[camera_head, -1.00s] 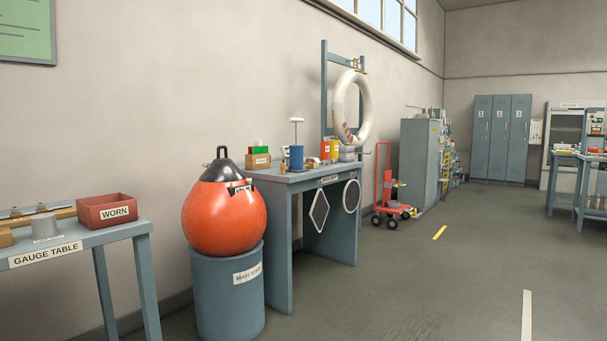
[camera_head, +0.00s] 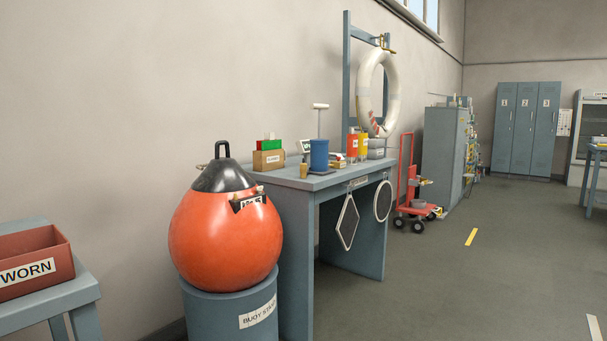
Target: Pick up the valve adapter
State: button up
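I cannot make out a valve adapter for certain. A large orange buoy (camera_head: 226,240) with a black top sits on a blue-grey drum stand (camera_head: 235,318), and a small label and fittings show on its upper right side. Behind it a blue-grey workbench (camera_head: 300,178) holds a small brown piece (camera_head: 303,171), a blue cylinder (camera_head: 319,155), a box with green and brown parts (camera_head: 268,157), and red and yellow cans (camera_head: 358,146). Any of the small items could hide the adapter at this size. My gripper is not in view.
A red bin marked WORN (camera_head: 35,268) stands on a table at the left edge. A white life ring (camera_head: 377,95) hangs above the bench. A red hand truck (camera_head: 408,187) and grey lockers (camera_head: 526,128) stand farther back.

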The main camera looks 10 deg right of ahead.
aim_at(302, 166)
jog(key=i+j, duration=0.1)
jog(key=i, duration=0.4)
jog(key=i+j+z, duration=0.15)
jog(key=i, duration=0.4)
